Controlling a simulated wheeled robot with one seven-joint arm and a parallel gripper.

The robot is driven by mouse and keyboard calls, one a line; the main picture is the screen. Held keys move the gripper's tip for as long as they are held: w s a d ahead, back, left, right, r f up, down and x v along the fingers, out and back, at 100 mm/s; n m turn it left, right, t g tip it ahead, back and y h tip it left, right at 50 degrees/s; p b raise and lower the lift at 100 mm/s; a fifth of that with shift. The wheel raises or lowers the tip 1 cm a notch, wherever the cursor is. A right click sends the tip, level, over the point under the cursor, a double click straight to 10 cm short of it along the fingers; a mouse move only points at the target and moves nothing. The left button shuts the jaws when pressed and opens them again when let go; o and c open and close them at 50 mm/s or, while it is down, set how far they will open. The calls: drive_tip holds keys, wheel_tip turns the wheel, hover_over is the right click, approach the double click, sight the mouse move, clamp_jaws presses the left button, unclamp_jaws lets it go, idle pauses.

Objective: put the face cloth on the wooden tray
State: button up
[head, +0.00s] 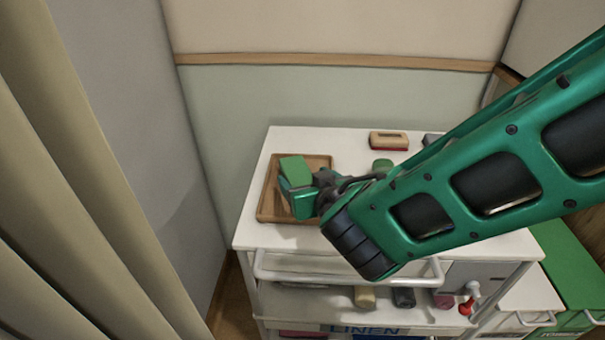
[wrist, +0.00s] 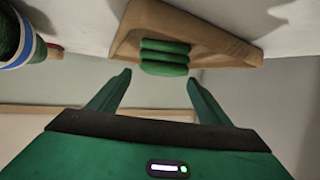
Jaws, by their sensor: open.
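The face cloth, a folded green stack of layers (wrist: 165,57), rests on the wooden tray (wrist: 215,42) in the wrist view. In the head view the green cloth (head: 294,169) shows on the brown tray (head: 268,206), at the left of the white cart top. My gripper (wrist: 158,79) is open and empty, its two fingers spread to either side below the cloth, with a gap between. In the head view my gripper (head: 303,200) is over the tray and hides part of it.
A brown and red block (head: 388,141) lies at the back of the cart top (head: 340,138). A green item (head: 381,164) stands near my arm. The lower shelf (head: 325,300) holds several rolled items. A curtain (head: 75,190) hangs at left; a wall is behind.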

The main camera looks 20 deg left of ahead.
drive_tip(key=shift+v, duration=2.7)
drive_tip(key=shift+s, duration=0.1)
